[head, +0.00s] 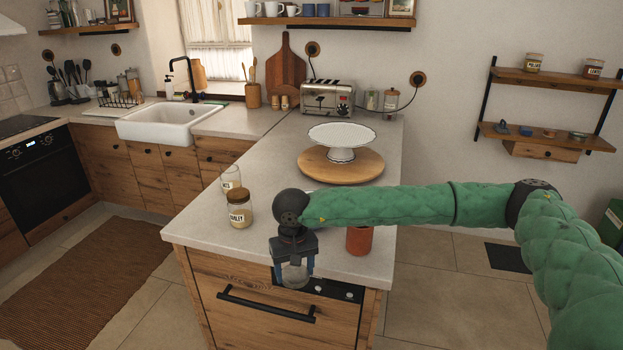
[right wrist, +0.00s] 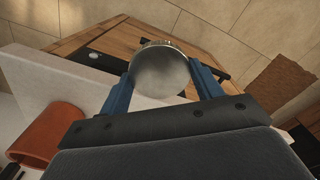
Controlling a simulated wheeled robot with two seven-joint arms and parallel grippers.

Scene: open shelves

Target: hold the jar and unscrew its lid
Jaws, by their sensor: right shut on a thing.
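My right gripper (head: 294,270) points down at the counter's front edge. It is shut on a rounded grey thing (head: 295,275). In the right wrist view this thing (right wrist: 161,72) sits between the two blue fingers and looks smooth, with a rim at its far side. I cannot tell whether it is a lid or a small jar. A glass jar (head: 239,214) with a brown lid and a label like "BARLEY" stands upright on the counter, left of the gripper and apart from it. Another glass jar (head: 231,178) stands behind it, seemingly open. My left gripper is not in view.
A terracotta pot (head: 359,240) stands beneath my right forearm; it also shows in the right wrist view (right wrist: 48,135). A white cake stand (head: 341,141) on a round wooden board (head: 312,166) is farther back. The counter (head: 195,217) is clear left of the jars.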

